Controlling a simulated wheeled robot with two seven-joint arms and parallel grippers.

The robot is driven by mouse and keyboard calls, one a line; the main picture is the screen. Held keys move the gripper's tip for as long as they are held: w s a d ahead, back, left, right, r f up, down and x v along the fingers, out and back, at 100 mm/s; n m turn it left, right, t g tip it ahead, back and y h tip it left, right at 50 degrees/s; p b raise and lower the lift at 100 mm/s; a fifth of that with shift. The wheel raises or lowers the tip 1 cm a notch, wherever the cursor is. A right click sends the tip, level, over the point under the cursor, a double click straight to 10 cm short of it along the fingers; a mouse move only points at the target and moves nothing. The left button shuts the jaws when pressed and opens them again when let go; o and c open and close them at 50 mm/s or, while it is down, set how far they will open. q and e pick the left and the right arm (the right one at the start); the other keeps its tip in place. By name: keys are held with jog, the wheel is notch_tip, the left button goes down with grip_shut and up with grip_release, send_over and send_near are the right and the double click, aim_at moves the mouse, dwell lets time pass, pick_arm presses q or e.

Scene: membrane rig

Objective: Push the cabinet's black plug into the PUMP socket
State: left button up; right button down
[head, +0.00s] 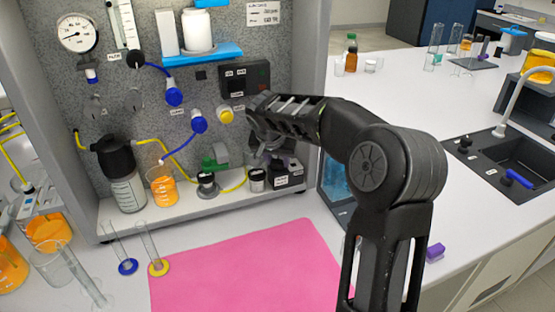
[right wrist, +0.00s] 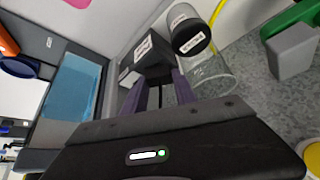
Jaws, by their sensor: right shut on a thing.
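My right gripper (head: 266,146) is in front of the cabinet's speckled back panel, its jaws toward the cabinet floor. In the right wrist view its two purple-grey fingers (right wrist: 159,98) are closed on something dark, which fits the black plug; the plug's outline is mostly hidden. Just beyond the fingertips is a black box (right wrist: 150,53) with white labels; in the head view this box (head: 291,178) stands on the cabinet floor below the gripper. Another black box (head: 236,80) with small labels is on the panel above. I cannot read which label says PUMP. My left gripper is not in view.
A black-lidded jar (right wrist: 190,35) stands beside the lower box, close to the fingers. Green-and-grey equipment (head: 213,158), an orange beaker (head: 162,190) and a dark-topped bottle (head: 127,190) are farther left. The pink mat (head: 240,270) in front is clear.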

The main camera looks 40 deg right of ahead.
jog(key=c, duration=0.9)
grip_release()
jog(key=b+v, duration=0.1)
jog(key=v, duration=0.6)
jog(key=shift+a+r+b, duration=0.15)
jog(key=shift+r+b, duration=0.15)
jog(key=shift+r, duration=0.05)
jog(key=shift+s, duration=0.2)
